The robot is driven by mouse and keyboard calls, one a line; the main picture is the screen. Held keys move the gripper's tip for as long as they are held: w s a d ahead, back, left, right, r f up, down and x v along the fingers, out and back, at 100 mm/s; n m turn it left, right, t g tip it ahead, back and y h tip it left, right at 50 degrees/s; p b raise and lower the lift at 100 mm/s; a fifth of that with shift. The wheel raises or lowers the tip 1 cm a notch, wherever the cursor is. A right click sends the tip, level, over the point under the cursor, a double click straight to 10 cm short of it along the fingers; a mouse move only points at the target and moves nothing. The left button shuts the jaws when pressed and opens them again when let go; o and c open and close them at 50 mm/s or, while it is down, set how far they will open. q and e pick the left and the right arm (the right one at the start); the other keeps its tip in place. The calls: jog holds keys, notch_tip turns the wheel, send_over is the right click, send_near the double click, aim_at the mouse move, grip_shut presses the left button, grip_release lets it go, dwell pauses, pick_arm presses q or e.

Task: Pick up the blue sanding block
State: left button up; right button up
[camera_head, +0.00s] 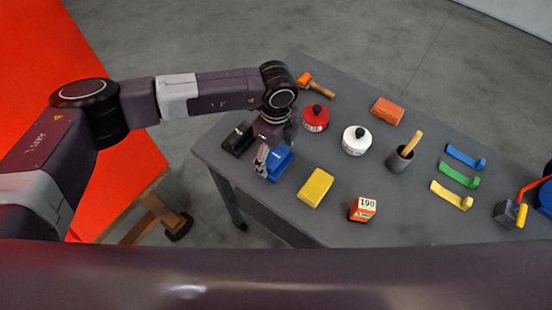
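The blue sanding block (281,165) lies on the left part of the grey table, partly hidden by my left gripper. My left gripper (265,157) points down from the end of my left arm, right over the block. Its visible finger parts are at the block's left side and appear to touch or nearly touch it. The rest of the fingers is hidden, so I cannot tell whether they are closed on the block. My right gripper is not in view.
A black block (237,139) is close left of the gripper; a yellow block (316,188) lies to the right. Red (315,118) and white (355,140) round containers stand behind. The grey table's (270,205) front left area is clear. An orange panel (130,40) is left.

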aim_at(276, 155)
pick_arm(q)
jog(key=c, duration=1)
jog(key=shift+o, duration=0.2)
jog(key=shift+r, duration=0.1)
notch_tip(276, 155, up, 20)
jog(key=b, duration=0.6)
jog(key=o, duration=0.7)
jog(key=c, duration=0.5)
